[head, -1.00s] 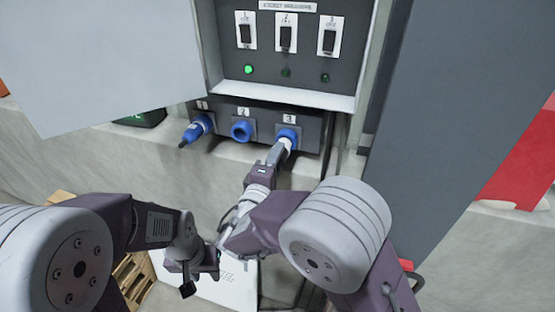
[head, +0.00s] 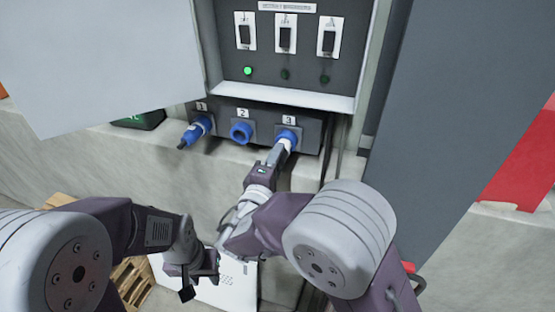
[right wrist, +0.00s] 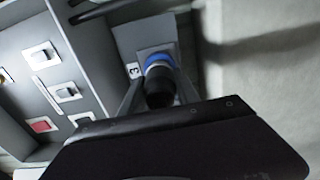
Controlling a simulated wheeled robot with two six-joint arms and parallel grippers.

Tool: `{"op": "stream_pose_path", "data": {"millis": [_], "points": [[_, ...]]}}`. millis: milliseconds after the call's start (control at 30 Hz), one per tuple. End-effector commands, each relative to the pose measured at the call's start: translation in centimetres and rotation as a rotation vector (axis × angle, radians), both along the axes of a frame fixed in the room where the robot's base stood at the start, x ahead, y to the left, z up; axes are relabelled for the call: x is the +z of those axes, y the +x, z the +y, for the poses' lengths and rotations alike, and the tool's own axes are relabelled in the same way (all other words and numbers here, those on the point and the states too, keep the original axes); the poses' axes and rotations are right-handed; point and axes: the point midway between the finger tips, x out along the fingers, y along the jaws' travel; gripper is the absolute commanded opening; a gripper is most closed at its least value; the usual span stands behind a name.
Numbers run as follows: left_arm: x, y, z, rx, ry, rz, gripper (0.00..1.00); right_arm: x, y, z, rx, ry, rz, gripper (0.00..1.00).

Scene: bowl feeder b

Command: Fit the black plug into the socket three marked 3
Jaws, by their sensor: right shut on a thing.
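The black plug (right wrist: 160,92) sits between the two fingers of my right gripper (right wrist: 158,88), which is shut on it. It is lined up with the blue ring of socket three (right wrist: 158,62) and meets it; how deep it sits I cannot tell. In the head view, socket three (head: 287,134) is under the label 3, and my right gripper (head: 281,152) reaches up to it. The plug is mostly hidden there by the gripper. My left gripper (head: 188,286) hangs low, away from the sockets; its jaws are unclear.
Socket one (head: 196,130) has a blue plug in it, and socket two (head: 241,132) looks empty. Above is a breaker panel (head: 262,62) with three switches; only the left lamp (head: 248,71) is green. An open cabinet door (head: 100,60) stands at left.

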Motion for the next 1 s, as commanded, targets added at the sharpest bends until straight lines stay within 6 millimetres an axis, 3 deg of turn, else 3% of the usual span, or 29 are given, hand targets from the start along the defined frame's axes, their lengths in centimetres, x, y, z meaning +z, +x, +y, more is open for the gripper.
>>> {"op": "stream_pose_path", "data": {"millis": [1000], "points": [[-0.87,0.0,0.0,0.0,0.0,0.0,0.36,0.02,0.31,-0.11,0.0,0.0,-0.001,0.0]]}}
